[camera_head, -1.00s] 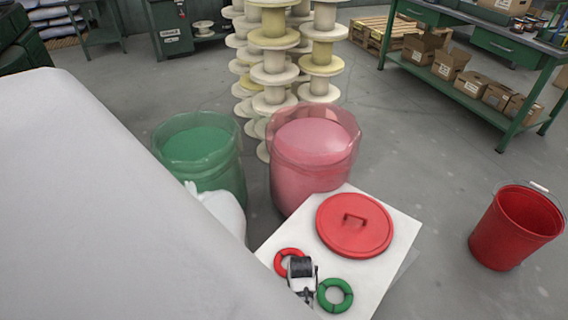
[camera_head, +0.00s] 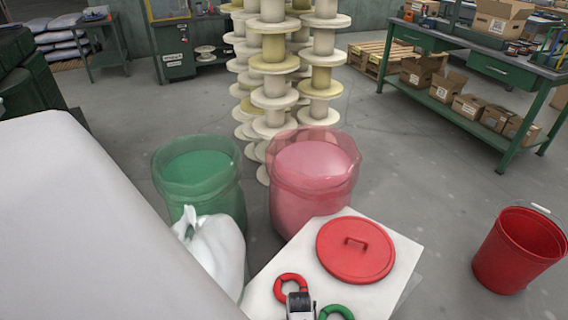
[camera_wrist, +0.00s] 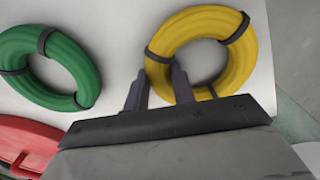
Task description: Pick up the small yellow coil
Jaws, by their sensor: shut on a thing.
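The yellow coil (camera_wrist: 242,60) is a thick ring with dark bands, at the top right of the wrist view over a white surface. My gripper (camera_wrist: 160,80) is shut on the near left part of its ring, with one finger at the hole and one outside. Whether the coil is lifted off the surface I cannot tell. In the head view my gripper (camera_head: 299,305) is at the bottom edge, and the yellow coil is not visible there.
A green coil (camera_wrist: 75,45), a red coil (camera_head: 279,289) and a red lid (camera_head: 355,250) lie on the white tabletop (camera_head: 398,272). A pink bin (camera_head: 312,190), a green bin (camera_head: 200,175) and a white bag (camera_head: 217,250) stand behind; a red bucket (camera_head: 515,260) stands right.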

